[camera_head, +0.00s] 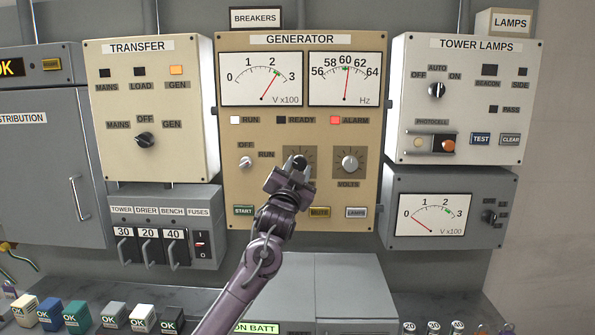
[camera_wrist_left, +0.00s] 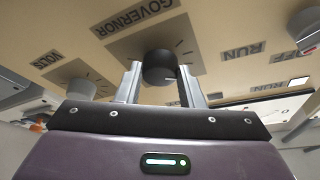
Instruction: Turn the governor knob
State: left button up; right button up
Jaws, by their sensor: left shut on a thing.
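My right gripper is not in view.
The white volts knob (camera_head: 350,163) is just right of my gripper, and the RUN/OFF knob (camera_head: 246,162) is to its left. START (camera_head: 243,211) and other buttons sit below. The RUN lamp (camera_head: 235,120) is white and the ALARM lamp (camera_head: 335,120) is red.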

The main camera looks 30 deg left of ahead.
pick_arm(q)
jog(key=o, duration=1)
jog(key=shift+s+d+f+b, duration=0.15)
jog(key=shift+s+f+b, duration=0.15)
jog(key=shift+s+f, duration=0.1)
jog(key=b+v, duration=0.2)
jog(key=v, duration=0.4)
jog(key=shift+s+d+b, duration=0.1)
jog(key=shift+s+b, duration=0.2)
jog(key=shift+s, duration=0.1)
